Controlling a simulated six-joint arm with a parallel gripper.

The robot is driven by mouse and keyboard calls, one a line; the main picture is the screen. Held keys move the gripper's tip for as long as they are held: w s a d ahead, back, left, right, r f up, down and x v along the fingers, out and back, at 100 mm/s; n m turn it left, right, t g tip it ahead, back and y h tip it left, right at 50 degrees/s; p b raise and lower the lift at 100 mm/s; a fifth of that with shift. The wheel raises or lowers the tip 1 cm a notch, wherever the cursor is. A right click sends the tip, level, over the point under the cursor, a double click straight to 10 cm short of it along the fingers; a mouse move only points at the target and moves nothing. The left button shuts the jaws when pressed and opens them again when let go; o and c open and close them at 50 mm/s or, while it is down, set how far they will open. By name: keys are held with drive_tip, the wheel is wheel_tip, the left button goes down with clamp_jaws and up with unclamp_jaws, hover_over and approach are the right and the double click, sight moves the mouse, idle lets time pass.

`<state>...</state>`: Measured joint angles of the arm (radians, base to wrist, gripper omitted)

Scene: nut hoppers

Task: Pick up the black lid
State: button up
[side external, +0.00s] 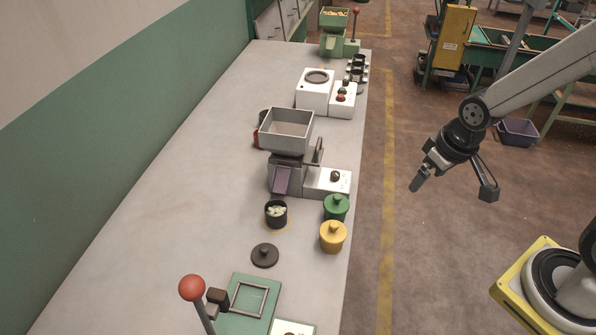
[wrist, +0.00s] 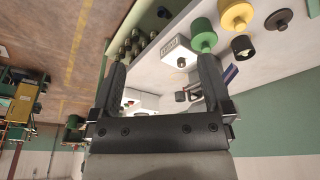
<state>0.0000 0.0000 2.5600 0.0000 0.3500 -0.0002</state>
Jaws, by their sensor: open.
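The black lid (side external: 265,256) is a round dark disc with a small knob, lying flat on the bench (side external: 190,190) left of the yellow pot. In the wrist view the black lid (wrist: 278,20) is near the upper right corner. An open black pot (side external: 276,218) with pale pieces inside stands just behind it; it also shows in the wrist view (wrist: 242,48). My gripper (side external: 416,183) is open and empty, in the air over the floor to the right of the bench, well apart from the lid. Its two fingers (wrist: 163,75) frame the wrist view.
A yellow lidded pot (side external: 333,238) and a green lidded pot (side external: 336,207) stand near the bench's right edge. A grey hopper machine (side external: 287,132) is behind. A red-knobbed lever (side external: 192,288) and green fixture (side external: 248,300) are in front. Bench left of the lid is clear.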

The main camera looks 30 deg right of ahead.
drive_tip(key=shift+w, duration=0.1)
drive_tip(key=n+g+y, duration=0.2)
drive_tip(key=n+g, duration=0.1)
drive_tip(key=n, duration=1.5)
hover_over(264, 248)
drive_tip(key=d, duration=0.1)
wheel_tip(264, 248, down, 13)
drive_tip(key=shift+r, duration=0.2)
drive_tip(key=shift+a+f, duration=0.15)
drive_tip(key=shift+f, duration=1.1)
drive_tip(key=shift+f, duration=0.1)
drive_tip(key=shift+a+f, duration=0.2)
drive_tip(key=shift+f, duration=1.05)
drive_tip(key=shift+a+f, duration=0.15)
drive_tip(key=shift+f, duration=1.1)
